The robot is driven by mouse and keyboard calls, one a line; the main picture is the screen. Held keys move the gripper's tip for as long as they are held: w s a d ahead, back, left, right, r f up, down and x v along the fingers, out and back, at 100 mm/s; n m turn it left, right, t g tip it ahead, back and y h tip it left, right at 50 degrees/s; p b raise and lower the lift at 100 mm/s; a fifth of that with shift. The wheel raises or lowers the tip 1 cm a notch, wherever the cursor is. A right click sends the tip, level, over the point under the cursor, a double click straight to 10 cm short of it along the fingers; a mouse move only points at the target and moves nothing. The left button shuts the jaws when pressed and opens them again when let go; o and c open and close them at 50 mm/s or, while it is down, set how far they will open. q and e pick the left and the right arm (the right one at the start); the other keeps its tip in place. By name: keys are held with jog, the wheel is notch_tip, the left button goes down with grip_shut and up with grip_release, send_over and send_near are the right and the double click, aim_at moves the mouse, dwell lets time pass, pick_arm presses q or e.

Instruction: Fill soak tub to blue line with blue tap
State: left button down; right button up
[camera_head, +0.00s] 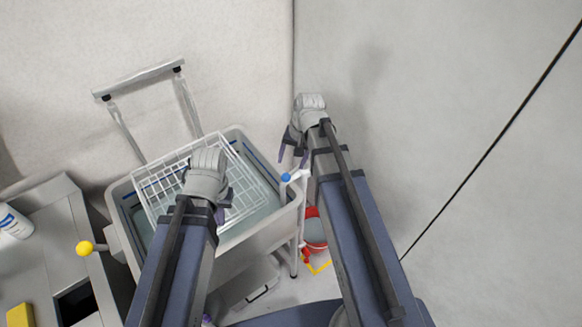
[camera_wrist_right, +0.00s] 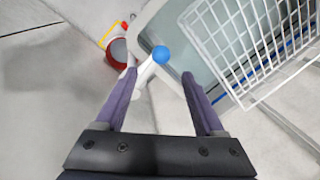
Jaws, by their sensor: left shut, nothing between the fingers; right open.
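The soak tub (camera_head: 262,238) is a pale grey bin in the head view, with a blue line (camera_wrist_right: 285,50) along its inner wall. Pale greenish water seems to lie inside; its level against the line is unclear. A white tap with a blue ball knob (camera_head: 286,177) stands at the tub's right side. My right gripper (camera_head: 291,153) is open above the tap. In the right wrist view, the blue knob (camera_wrist_right: 160,54) shows between and beyond the fingertips (camera_wrist_right: 160,75), apparently untouched. My left gripper (camera_head: 222,208) is shut and empty above the wire basket.
A white wire basket (camera_head: 187,149) sits in the tub. A red bucket (camera_head: 315,232) stands on the floor right of the tub. A yellow ball knob (camera_head: 85,247), white bottle (camera_head: 15,222) and yellow sponge (camera_head: 20,315) are at left. Walls stand behind and right.

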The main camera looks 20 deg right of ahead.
aim_at(287, 174)
jog(key=shift+s+a, duration=0.15)
jog(key=shift+a, duration=0.05)
jog(key=shift+f+b, duration=0.85)
jog(key=shift+b, duration=0.1)
jog(key=f+b, duration=0.4)
jog(key=a+f+b, duration=0.1)
jog(key=f+b, duration=0.1)
jog(key=shift+w, duration=0.4)
jog(key=shift+a+r, duration=0.1)
grip_shut()
